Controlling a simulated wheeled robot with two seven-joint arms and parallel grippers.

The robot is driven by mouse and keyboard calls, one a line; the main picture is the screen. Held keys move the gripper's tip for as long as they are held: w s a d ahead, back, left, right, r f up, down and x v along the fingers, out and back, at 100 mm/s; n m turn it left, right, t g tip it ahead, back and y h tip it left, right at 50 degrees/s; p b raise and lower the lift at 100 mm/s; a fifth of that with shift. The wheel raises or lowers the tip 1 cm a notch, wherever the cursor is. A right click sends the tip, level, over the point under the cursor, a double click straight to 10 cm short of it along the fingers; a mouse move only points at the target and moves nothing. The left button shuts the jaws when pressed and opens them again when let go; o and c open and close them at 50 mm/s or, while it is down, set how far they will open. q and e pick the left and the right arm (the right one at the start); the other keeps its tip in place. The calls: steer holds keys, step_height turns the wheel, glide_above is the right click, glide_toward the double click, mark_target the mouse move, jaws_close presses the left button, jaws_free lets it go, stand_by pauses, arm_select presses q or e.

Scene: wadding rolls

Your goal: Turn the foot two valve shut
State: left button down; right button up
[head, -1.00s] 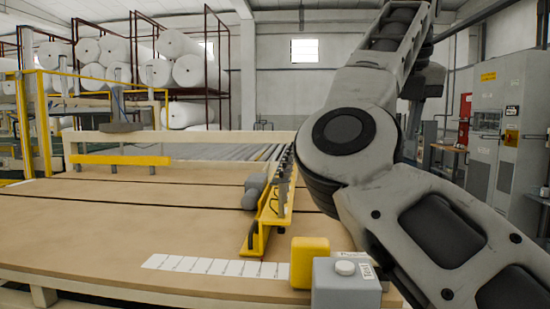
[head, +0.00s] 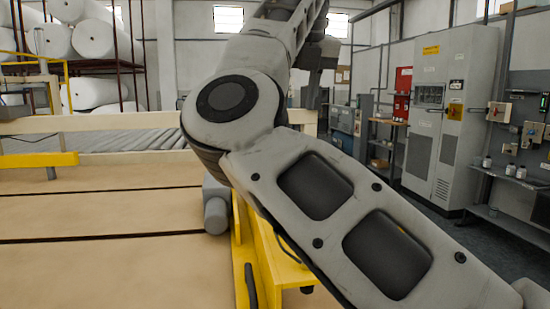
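My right arm (head: 315,185) crosses the middle of the head view and bends upward at its elbow. A dark part near its upper end (head: 319,55) shows partly behind the links; I cannot make out fingertips, or whether the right gripper is open or shut. A yellow beam (head: 243,255) stands behind and below this arm. Grey rounded parts (head: 215,212) sit at its left side. The upper part of the beam is covered by my arm, and I cannot pick out the foot two valve. My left gripper is not in view.
A wide tan table (head: 100,265) with dark slots fills the lower left. A yellow bar (head: 38,160) and metal rollers (head: 135,142) lie behind it. A grey cabinet (head: 452,110) and a bench (head: 500,190) with small bottles stand at the right. Floor shows beside the cabinet.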

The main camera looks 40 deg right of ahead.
steer(key=x, duration=1.4)
steer(key=shift+d+f+b, duration=0.1)
steer(key=shift+f+b, duration=0.2)
steer(key=shift+f, duration=0.05)
jaws_close()
